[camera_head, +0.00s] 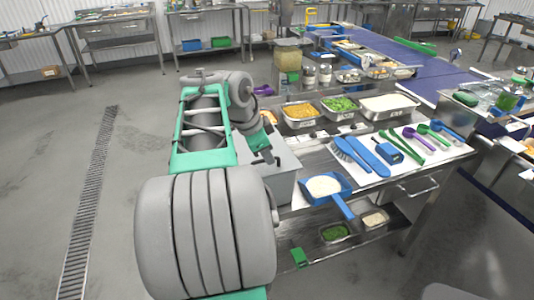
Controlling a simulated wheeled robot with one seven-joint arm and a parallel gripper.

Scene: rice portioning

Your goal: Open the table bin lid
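A grey metal box (284,180), which looks like the table bin, stands at the left end of the steel table. Its flat grey top (288,162) appears to be the lid and looks closed. My arm hides the box's left side. My gripper (268,160) points down over this top, close to its back left part. Its dark fingertips are small here, so I cannot tell whether they touch the lid or how far apart they are.
A blue scoop (343,205) with white contents lies right of the box. A white board (424,150) holds brushes and spoons. Steel trays (389,114) of food line the back. Open floor (40,140) lies left, with a drain grate (88,205).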

